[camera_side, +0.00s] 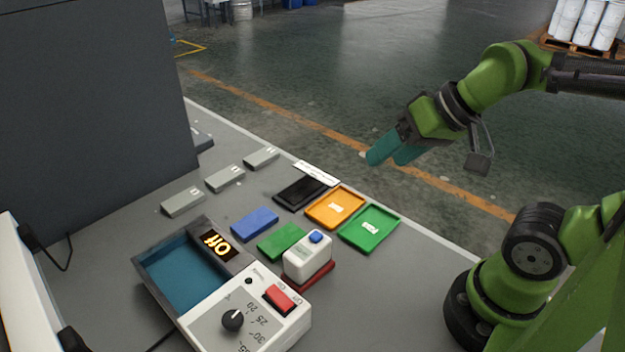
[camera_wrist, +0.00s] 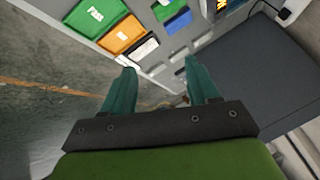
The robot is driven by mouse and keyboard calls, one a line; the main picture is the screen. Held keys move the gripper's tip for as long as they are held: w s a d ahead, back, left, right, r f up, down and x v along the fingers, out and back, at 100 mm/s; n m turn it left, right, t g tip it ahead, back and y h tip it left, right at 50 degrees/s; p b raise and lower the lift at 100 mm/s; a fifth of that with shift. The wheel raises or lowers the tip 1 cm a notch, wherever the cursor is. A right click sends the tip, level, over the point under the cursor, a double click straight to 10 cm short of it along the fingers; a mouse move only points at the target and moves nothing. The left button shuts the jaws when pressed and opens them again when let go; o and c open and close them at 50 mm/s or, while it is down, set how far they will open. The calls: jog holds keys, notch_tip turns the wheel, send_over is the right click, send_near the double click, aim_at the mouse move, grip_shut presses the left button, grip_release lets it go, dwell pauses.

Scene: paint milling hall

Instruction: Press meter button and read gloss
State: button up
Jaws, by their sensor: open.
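The gloss meter (camera_side: 308,256) is a small white box with a blue button (camera_side: 316,237) on top. It stands on or against a dark red piece (camera_side: 322,276) on the grey bench. A green panel (camera_side: 281,242) and a blue panel (camera_side: 254,223) lie flat beside it. My gripper (camera_side: 385,158) has teal fingers and hangs in the air beyond the bench's far edge, well apart from the meter. In the wrist view my gripper (camera_wrist: 162,92) shows its two fingers spread with nothing between them. I cannot make out a gloss reading.
A black tray (camera_side: 300,193), an orange tray (camera_side: 335,207) and a green tray (camera_side: 369,229) lie along the bench edge. Several grey blocks (camera_side: 225,179) lie further back. A control box (camera_side: 245,312) with a knob, red switch and lit display stands in front. A dark cabinet (camera_side: 90,110) rises at left.

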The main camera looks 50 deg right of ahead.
grip_shut()
dwell(1.4)
